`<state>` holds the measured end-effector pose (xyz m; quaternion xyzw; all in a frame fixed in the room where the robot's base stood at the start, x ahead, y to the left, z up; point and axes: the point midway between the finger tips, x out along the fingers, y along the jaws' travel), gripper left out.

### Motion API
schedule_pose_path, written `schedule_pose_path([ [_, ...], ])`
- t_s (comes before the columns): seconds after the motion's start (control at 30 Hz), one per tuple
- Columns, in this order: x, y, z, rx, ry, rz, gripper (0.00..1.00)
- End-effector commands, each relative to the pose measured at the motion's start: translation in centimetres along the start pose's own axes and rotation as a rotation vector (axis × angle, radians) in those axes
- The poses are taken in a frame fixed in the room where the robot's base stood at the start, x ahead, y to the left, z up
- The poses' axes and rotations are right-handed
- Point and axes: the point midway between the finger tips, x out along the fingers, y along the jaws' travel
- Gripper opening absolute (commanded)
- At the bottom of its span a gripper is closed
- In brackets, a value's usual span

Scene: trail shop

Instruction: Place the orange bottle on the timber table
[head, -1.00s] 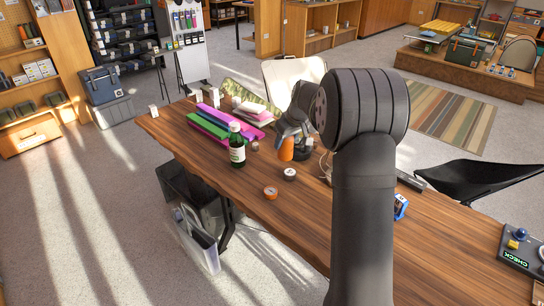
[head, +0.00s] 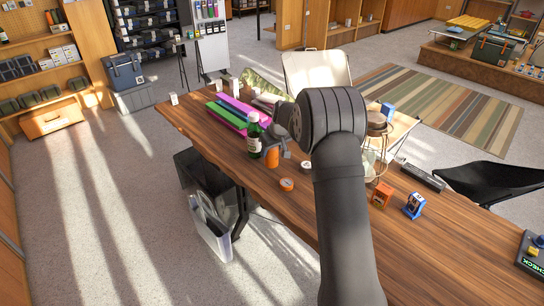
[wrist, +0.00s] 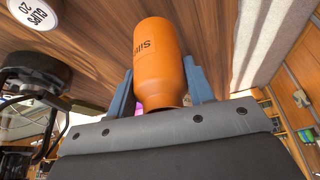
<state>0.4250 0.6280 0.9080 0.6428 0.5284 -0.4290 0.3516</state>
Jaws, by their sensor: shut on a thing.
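My gripper (wrist: 162,92) is shut on the orange bottle (wrist: 158,58), with one blue finger on each side of it. In the wrist view the bottle shows its rounded end and part of a dark label. In the head view the orange bottle (head: 272,158) hangs below my gripper (head: 274,145), just right of a green bottle, over the timber table (head: 345,215). I cannot tell whether its base touches the wood. My arm hides part of the table behind it.
The green bottle (head: 254,138) stands close to the left. An orange-rimmed roll (head: 287,184) lies in front, and a white-topped tin (wrist: 34,13) is nearby. Pink and green boxes (head: 226,115) lie behind. A wire stand (head: 375,158) is right of my arm. The near table strip is clear.

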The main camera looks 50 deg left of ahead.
Motion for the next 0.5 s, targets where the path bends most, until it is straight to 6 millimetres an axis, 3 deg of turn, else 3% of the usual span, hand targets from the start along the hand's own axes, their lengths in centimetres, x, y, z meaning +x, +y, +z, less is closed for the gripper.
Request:
schedule_pose_path([
  [0.2,2.8,0.1,1.2,0.002,0.001,0.001,0.2],
  [0.5,2.9,0.1,1.3,0.001,0.001,0.002,0.2],
])
